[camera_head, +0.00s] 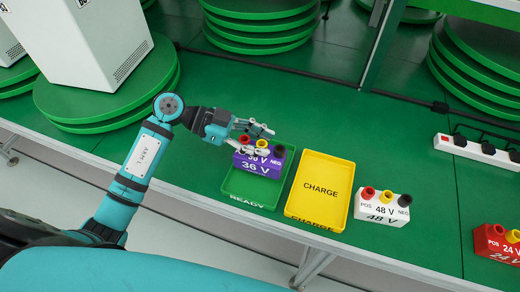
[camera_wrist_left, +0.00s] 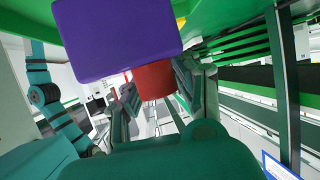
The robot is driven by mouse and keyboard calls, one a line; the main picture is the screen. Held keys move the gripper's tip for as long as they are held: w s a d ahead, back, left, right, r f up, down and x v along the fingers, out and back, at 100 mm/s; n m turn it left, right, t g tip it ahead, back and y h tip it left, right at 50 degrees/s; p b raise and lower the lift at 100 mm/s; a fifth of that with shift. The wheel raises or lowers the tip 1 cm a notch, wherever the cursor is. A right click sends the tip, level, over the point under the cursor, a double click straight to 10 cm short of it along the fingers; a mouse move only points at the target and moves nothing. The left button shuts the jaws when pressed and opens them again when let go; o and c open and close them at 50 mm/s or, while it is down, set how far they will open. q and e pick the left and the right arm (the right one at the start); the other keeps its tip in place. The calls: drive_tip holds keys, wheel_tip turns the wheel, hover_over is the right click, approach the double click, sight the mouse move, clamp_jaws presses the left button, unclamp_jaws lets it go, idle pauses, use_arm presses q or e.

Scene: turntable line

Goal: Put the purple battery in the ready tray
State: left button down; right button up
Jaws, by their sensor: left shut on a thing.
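The purple 36 V battery (camera_head: 258,165) is upright over the back part of the green ready tray (camera_head: 248,194); whether it rests on the tray floor or hangs just above it I cannot tell. My left gripper (camera_head: 248,141) is at the battery's top left, shut on its red terminal. In the left wrist view the purple battery body (camera_wrist_left: 115,35) fills the top, and the red terminal (camera_wrist_left: 155,82) sits between the fingers of the left gripper (camera_wrist_left: 158,95). My right gripper is in neither view.
A yellow charge tray (camera_head: 321,188) stands close right of the ready tray. Beyond it are a white 48 V battery (camera_head: 380,211) and a red 24 V battery (camera_head: 496,243). A power strip (camera_head: 476,150) lies at the right. Green bench surface is clear behind the trays.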

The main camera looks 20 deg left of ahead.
use_arm(q)
wheel_tip(320, 180, down, 3)
drive_tip(key=shift+d, duration=0.1)
drive_tip(key=shift+f, duration=0.1)
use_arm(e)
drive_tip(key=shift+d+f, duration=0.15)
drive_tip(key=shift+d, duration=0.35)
use_arm(q)
drive_tip(key=c, duration=0.9)
unclamp_jaws()
drive_tip(key=shift+f, duration=0.2)
drive_tip(key=shift+c, duration=0.2)
drive_tip(key=v, duration=1.2)
drive_tip(key=shift+b, duration=0.4)
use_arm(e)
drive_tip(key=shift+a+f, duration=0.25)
use_arm(q)
drive_tip(key=shift+r, duration=0.15)
